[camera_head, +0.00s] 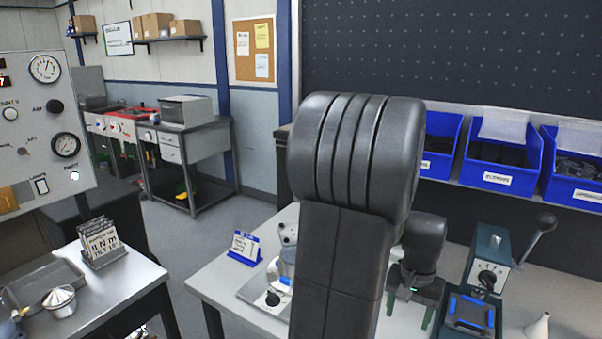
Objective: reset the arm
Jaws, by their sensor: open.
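My dark grey arm rises through the middle of the head view and hides much of the table behind it. My gripper (408,312) hangs low to the right of the arm, pointing down over the light table (220,284). Its two green fingers stand apart, with nothing visible between them. The fingertips are small, and I cannot tell whether they touch the table.
Right of my gripper stands a teal machine (487,262) with a lever and a blue fixture (470,312). A white cone (538,326) lies farther right. Left are a silver device (272,290) and a blue card holder (245,248). Blue bins (492,180) line the back.

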